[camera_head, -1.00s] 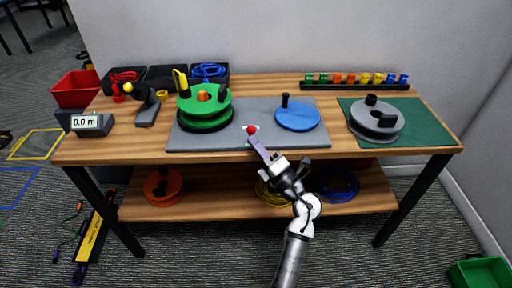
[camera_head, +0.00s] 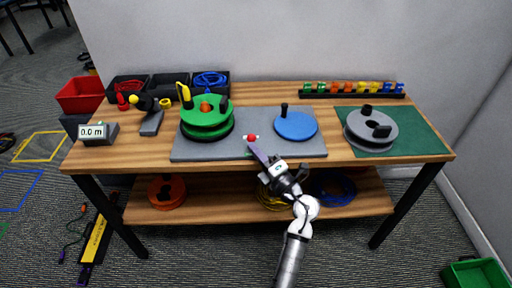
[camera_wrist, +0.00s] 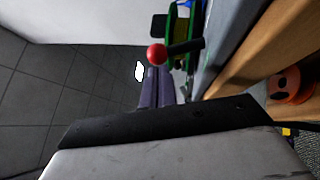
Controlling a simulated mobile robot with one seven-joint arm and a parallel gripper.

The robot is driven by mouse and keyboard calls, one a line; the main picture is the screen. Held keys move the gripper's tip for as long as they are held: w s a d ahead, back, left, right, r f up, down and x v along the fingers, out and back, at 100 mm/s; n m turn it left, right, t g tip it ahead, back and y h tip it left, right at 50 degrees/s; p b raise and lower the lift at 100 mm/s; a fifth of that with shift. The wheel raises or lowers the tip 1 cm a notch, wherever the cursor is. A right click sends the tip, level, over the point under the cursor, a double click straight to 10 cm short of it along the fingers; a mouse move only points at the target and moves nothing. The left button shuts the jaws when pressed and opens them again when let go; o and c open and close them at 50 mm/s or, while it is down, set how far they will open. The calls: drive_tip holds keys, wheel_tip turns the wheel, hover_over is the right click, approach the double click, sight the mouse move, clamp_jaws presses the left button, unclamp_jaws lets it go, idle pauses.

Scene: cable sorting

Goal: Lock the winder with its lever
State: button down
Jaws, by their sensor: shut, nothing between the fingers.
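The green winder (camera_head: 193,128) stands on the left part of the grey base plate (camera_head: 240,152), with an orange hub and a dark upright handle on top. A red ball knob (camera_head: 250,138) is right of it near the plate's front. In the wrist view the red knob (camera_wrist: 157,54) sits on the end of a dark rod, seemingly the lever. My gripper (camera_head: 251,148) is shut and empty, its purple fingers just in front of the knob. In the wrist view the fingertips (camera_wrist: 158,79) are close to the knob; I cannot tell whether they touch it.
A blue disc (camera_head: 296,126) with a black peg is on the plate's right. A grey reel (camera_head: 358,138) lies on a green mat (camera_head: 427,144). A yellow-tipped upright piece (camera_head: 184,94) is behind the winder. A meter (camera_head: 94,132) stands at left.

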drive_tip(key=w+r+p, duration=0.2)
drive_tip(key=p, duration=0.3)
drive_tip(key=shift+w+r, duration=0.25)
drive_tip(key=shift+r, duration=0.15)
drive_tip(key=shift+w+r+p, duration=0.2)
drive_tip(key=shift+w+p, duration=0.15)
drive_tip(key=shift+w, duration=0.2)
drive_tip(key=shift+w+r+p, duration=0.15)
drive_tip(key=shift+w+p, duration=0.2)
drive_tip(key=shift+w, duration=0.75)
drive_tip(key=shift+s+p, duration=0.1)
drive_tip(key=shift+p, duration=0.2)
